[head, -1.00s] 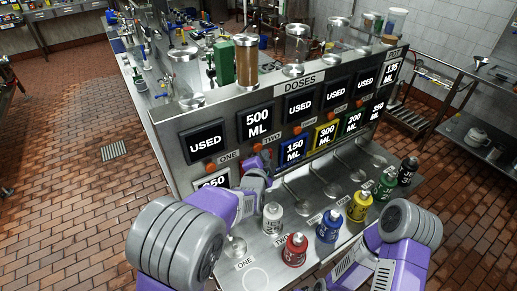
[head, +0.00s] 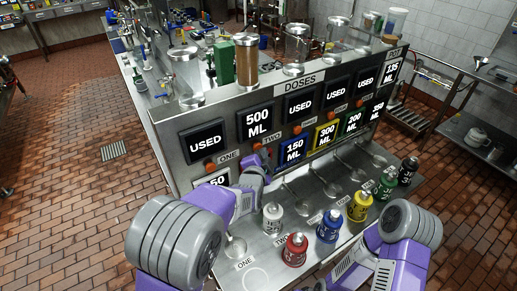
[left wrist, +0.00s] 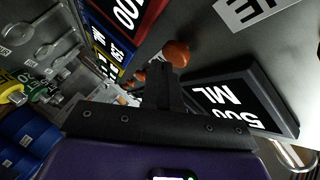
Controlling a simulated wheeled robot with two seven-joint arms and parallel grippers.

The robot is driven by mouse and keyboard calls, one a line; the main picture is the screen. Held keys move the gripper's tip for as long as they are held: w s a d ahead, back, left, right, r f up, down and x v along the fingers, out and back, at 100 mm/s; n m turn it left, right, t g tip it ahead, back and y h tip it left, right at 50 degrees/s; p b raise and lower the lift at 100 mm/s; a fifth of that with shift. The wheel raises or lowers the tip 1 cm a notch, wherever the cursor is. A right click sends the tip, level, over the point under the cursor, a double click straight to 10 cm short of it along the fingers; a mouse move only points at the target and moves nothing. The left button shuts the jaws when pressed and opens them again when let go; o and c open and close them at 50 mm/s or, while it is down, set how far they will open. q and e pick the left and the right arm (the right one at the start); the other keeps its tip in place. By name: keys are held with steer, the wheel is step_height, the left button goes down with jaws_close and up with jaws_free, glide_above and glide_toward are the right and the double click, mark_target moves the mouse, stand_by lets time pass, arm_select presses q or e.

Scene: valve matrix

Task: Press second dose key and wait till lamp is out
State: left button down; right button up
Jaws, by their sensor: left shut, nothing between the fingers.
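The second dose key, an orange knob (head: 257,147) by the TWO label, sits on the steel panel below the lit 500 ML display (head: 255,124). My left gripper (head: 266,153) is shut and empty, its tip close beside this key. In the left wrist view the shut fingers (left wrist: 170,88) point toward an orange key (left wrist: 176,53), with the 500 ML display (left wrist: 240,105) to the right. I cannot tell whether they touch. No separate lamp can be made out. My right arm is at the lower right; its gripper is not visible.
Red (head: 294,249), blue (head: 329,226), yellow (head: 359,207) and other bottles stand on the shelf in front of the panel. Metal cups line it. The first display (head: 204,141) and others read USED. Jars, including a brown one (head: 247,60), stand on top.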

arm_select(q)
steer(key=shift+w+a, duration=0.3)
steer(key=shift+w, duration=0.1)
stand_by(0.7)
stand_by(0.3)
steer(key=shift+s+d, duration=0.55)
steer(key=shift+s, duration=0.25)
steer(key=shift+s+d+p, duration=0.45)
steer(key=shift+s+d, duration=0.3)
steer(key=shift+s, duration=0.25)
steer(key=shift+s+d+p, duration=0.45)
steer(key=shift+s+d, duration=0.25)
steer(key=shift+s, duration=0.3)
